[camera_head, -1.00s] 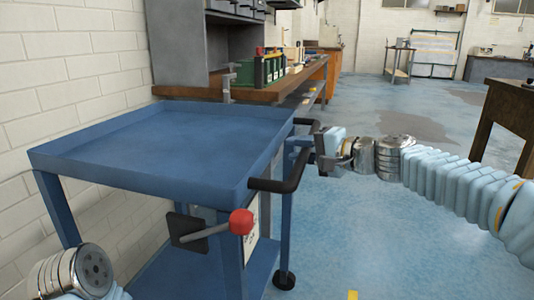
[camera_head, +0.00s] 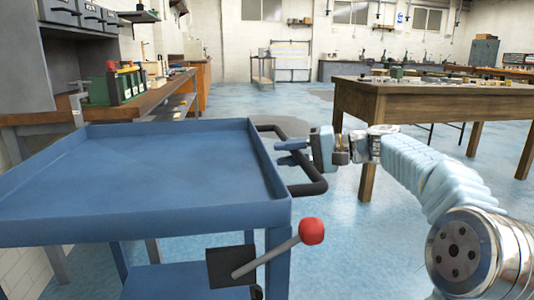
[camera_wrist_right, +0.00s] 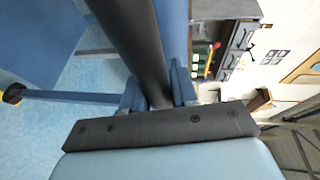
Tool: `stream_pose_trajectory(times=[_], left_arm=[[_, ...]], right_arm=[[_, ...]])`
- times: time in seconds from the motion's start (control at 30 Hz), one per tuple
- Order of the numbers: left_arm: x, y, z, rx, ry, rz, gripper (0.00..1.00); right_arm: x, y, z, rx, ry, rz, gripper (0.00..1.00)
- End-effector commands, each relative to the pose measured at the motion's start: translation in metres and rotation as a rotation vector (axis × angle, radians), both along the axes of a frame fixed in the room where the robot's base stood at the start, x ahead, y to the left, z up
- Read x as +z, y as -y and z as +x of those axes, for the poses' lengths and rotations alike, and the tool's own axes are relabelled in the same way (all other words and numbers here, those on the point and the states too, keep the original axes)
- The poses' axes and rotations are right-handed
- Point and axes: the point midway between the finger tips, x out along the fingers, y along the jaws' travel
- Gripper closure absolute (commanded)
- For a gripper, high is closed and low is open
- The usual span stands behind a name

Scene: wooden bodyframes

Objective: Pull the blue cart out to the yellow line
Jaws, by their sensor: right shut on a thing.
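The blue cart (camera_head: 150,218) fills the lower left of the head view, with an empty tray top. Its black bar handle (camera_head: 312,187) sticks out from the tray's right side and also shows in the right wrist view (camera_wrist_right: 132,38). My right gripper (camera_head: 284,152) is shut on this handle; in the right wrist view its fingers (camera_wrist_right: 155,92) lie on both sides of the bar. A red-knobbed lever (camera_head: 311,231) sits at the cart's near corner. My left gripper is not in view. I cannot make out the yellow line in the head view.
A wooden workbench with green boxes (camera_head: 104,89) stands behind the cart at left. A wooden table (camera_head: 420,97) stands at right, beyond my right arm. Blue floor (camera_head: 230,107) is open between them. A small yellow patch (camera_wrist_right: 12,93) shows in the right wrist view; I cannot tell what it is.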

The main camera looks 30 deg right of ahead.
Motion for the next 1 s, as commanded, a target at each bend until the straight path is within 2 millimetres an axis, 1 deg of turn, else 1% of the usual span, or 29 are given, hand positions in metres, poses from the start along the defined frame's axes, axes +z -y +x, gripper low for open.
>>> stream_pose_trajectory(times=[0.17, 0.47, 0.5, 0.57, 0.6, 0.63, 0.9, 1.0], left_arm=[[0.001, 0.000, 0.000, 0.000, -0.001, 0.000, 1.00], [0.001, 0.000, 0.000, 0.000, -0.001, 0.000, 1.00], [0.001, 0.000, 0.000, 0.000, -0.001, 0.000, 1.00], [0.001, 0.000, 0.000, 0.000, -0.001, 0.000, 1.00], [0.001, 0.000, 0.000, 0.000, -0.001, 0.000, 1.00], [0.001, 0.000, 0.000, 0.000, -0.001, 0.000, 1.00], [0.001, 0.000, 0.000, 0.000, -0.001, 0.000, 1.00], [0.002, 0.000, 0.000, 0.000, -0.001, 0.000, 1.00]], right_arm=[[-0.002, 0.006, -0.002, 0.004, -0.003, 0.001, 1.00], [-0.001, 0.007, -0.002, 0.004, -0.002, 0.000, 1.00], [-0.001, 0.007, -0.002, 0.004, -0.002, 0.000, 0.71], [-0.001, 0.007, -0.002, 0.004, -0.002, 0.000, 0.61], [-0.001, 0.007, -0.002, 0.003, -0.002, 0.000, 0.55], [-0.001, 0.007, -0.002, 0.003, -0.001, 0.001, 0.52], [0.000, 0.007, -0.002, 0.002, 0.000, 0.000, 0.52], [0.002, 0.012, -0.006, 0.000, 0.000, 0.000, 0.52]])
